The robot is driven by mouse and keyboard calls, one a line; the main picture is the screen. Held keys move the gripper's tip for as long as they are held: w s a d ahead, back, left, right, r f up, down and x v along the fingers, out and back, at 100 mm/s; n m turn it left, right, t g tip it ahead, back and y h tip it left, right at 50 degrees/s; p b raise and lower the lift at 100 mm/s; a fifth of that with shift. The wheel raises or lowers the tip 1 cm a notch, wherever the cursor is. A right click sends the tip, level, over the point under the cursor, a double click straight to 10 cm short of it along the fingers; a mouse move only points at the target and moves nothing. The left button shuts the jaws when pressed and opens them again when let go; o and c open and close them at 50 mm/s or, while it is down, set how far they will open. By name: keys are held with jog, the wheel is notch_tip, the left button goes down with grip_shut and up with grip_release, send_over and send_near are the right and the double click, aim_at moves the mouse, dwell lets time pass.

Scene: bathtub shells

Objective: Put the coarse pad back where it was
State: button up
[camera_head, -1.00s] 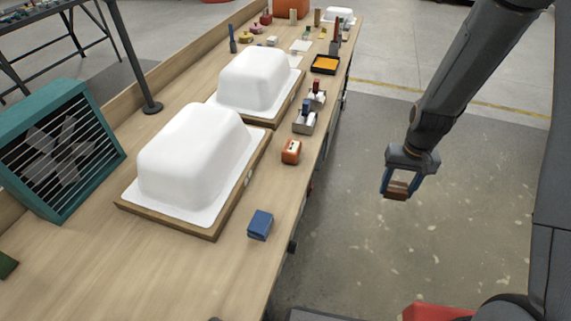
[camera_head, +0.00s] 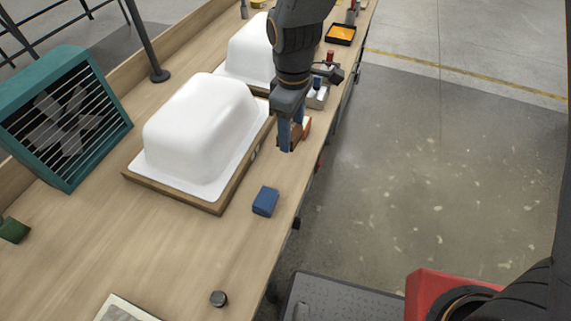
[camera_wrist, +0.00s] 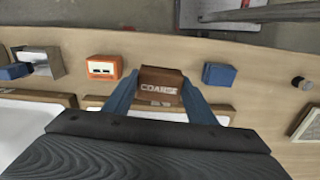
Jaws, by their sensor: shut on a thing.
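The coarse pad (camera_wrist: 160,82) is a brown block with "COARSE" on its face. In the wrist view it sits between the two blue fingers of my gripper (camera_wrist: 160,92), which are shut on it. In the head view my gripper (camera_head: 290,143) is over the bench's right edge strip, beside the front white tub shell, and mostly hides the pad. In the wrist view the pad lies between an orange box (camera_wrist: 103,68) and a blue block (camera_wrist: 219,76). I cannot tell whether the pad touches the bench.
The front white tub shell (camera_head: 195,125) stands on a wooden board, with another shell (camera_head: 250,50) behind. The blue block (camera_head: 265,201) and a small dark knob (camera_head: 218,298) are nearer on the bench (camera_head: 150,255). A teal fan box (camera_head: 62,115) stands left.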

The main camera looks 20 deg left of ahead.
aim_at(286, 166)
jog(key=shift+s+a+r, duration=0.15)
jog(key=shift+s+a, duration=0.25)
jog(key=shift+a, duration=0.05)
jog(key=shift+s+a+f+n, duration=0.1)
jog(key=shift+s+f+n, duration=0.05)
jog(key=shift+f+n, duration=0.15)
jog(key=shift+f+p, duration=1.4)
jog(key=shift+f, duration=3.2)
jog(key=shift+f, duration=0.2)
jog(key=o, duration=1.1)
jog(key=shift+r, duration=0.1)
notch_tip(286, 166, up, 12)
jog(key=b, duration=0.3)
jog(key=shift+r, duration=0.15)
